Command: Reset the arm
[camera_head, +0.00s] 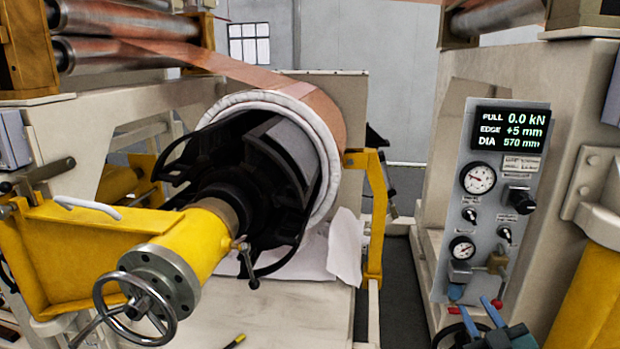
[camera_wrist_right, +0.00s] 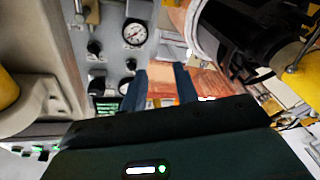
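My right gripper (camera_head: 477,307) shows at the bottom right of the head view, in front of the lower part of the control panel (camera_head: 491,150). Its two blue fingers stand apart with nothing seen between them. In the right wrist view the same gripper (camera_wrist_right: 159,72) is open, and the copper foil (camera_wrist_right: 212,80) shows beyond the fingers. In the head view the copper foil roll (camera_head: 322,110) sits on a black chuck (camera_head: 255,195). My left gripper is not in view.
A yellow arm with a handwheel (camera_head: 135,308) stands at the left. A yellow bracket (camera_head: 375,215) rises beside the roll. The panel display (camera_head: 511,130) reads 0.0 kN, +5 mm and 570 mm. Valve handles (camera_head: 490,262) and gauges sit close above my right gripper. Dark floor (camera_head: 400,290) lies between the machine bases.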

